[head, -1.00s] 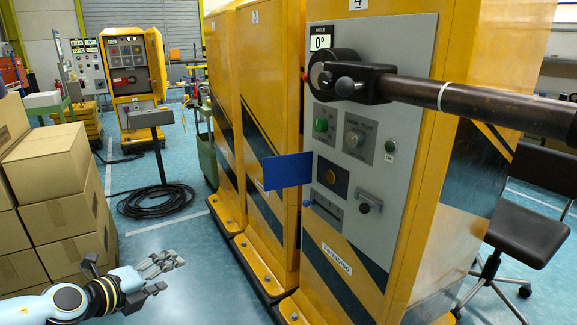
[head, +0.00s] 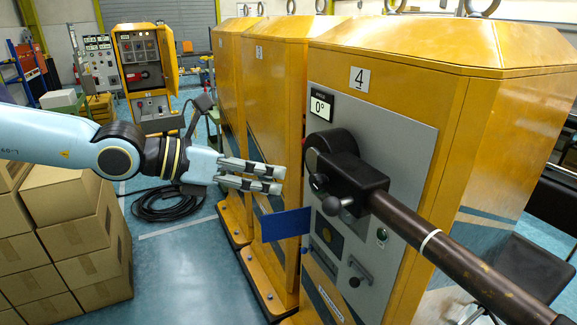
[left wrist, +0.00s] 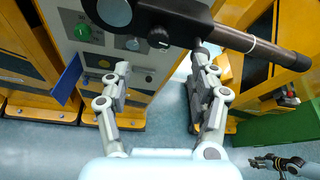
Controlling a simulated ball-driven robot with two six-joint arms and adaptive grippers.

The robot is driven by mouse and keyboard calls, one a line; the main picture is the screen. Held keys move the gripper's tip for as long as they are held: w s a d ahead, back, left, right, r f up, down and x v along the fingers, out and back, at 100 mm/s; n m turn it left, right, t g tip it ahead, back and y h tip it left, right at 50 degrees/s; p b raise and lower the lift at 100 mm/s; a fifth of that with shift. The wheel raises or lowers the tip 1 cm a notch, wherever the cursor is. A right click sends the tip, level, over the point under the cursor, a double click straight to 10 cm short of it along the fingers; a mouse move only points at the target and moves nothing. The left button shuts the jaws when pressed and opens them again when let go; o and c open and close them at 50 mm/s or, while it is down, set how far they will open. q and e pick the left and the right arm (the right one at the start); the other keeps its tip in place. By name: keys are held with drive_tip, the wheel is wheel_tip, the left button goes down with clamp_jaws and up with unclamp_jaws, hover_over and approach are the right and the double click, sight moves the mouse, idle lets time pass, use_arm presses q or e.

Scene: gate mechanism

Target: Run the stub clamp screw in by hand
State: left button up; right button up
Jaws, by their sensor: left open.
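A black clamp block (head: 357,186) sits on the grey panel of cabinet 4, around the end of a long dark bar (head: 440,250).
A blue plate (head: 286,225) juts from the panel below the left gripper. A black round hub (head: 330,150) sits beside the clamp, under an angle display reading 0° (head: 321,106). Cardboard boxes (head: 65,235) stand at left; a cable coil (head: 165,204) lies on the floor.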

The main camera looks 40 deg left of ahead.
sight(313, 183)
use_arm(q)
drive_tip(key=b+x, duration=0.8)
drive_tip(key=b, duration=0.1)
drive_tip(key=shift+w+a+f, duration=0.1)
drive_tip(key=shift+f, duration=0.15)
drive_tip(key=shift+w, duration=0.4)
drive_tip(key=shift+x, duration=0.9)
drive_tip(key=shift+s, duration=0.1)
